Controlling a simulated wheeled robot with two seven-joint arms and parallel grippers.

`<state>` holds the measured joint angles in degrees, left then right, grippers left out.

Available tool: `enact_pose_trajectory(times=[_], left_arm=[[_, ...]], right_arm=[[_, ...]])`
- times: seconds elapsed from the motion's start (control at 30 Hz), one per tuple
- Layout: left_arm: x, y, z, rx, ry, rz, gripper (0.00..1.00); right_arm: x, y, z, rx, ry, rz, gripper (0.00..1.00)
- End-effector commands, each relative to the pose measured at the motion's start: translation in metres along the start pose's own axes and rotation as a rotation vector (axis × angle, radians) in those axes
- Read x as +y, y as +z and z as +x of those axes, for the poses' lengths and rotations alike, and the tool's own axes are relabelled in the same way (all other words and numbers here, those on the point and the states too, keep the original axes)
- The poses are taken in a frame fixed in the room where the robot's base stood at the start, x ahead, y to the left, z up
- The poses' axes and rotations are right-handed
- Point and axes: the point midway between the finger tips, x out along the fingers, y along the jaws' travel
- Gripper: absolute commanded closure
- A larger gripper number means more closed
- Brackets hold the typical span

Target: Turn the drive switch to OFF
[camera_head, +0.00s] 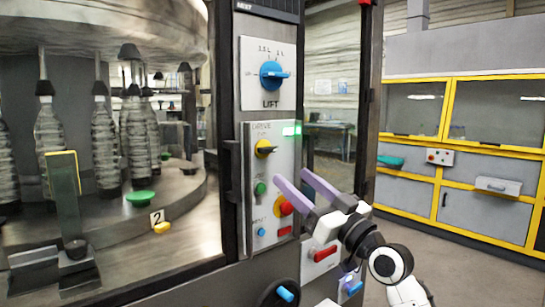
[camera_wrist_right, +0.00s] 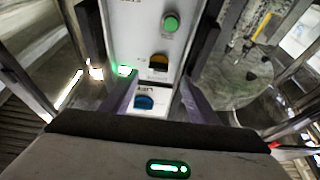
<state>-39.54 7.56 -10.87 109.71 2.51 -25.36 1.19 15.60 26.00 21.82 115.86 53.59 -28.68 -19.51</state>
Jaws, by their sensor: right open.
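A control panel (camera_head: 272,150) stands on the dark machine column. It bears a yellow-and-black knob (camera_head: 265,148), a green button (camera_head: 260,188), a red knob on a yellow disc (camera_head: 284,207) and a small blue button (camera_head: 261,232). The small lettering is too blurred to tell which is the drive switch. My right gripper (camera_head: 290,175) is open and empty in front of the panel's right side, its purple fingers near the red knob. My left gripper is not in view.
A LIFT panel with a blue knob (camera_head: 272,74) is above. A red switch (camera_head: 322,253) and a black handwheel with a blue handle (camera_head: 285,294) are below. A bottle carousel (camera_head: 140,225) stands at left. Floor is free before the yellow-framed cabinets (camera_head: 450,190).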

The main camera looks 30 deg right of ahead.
Motion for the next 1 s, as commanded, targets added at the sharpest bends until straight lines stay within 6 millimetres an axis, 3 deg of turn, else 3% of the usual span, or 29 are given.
enact_pose_trajectory(times=[0.13, 0.6, 1.0], left_arm=[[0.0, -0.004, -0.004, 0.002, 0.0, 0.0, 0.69], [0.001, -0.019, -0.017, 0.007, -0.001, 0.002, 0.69], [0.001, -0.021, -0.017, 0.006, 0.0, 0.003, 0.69]], right_arm=[[0.003, -0.013, 0.013, 0.022, 0.0, 0.001, 0.46], [0.002, -0.012, 0.092, 0.017, -0.001, 0.003, 0.46], [0.002, -0.01, 0.104, 0.016, 0.0, 0.0, 0.46]])
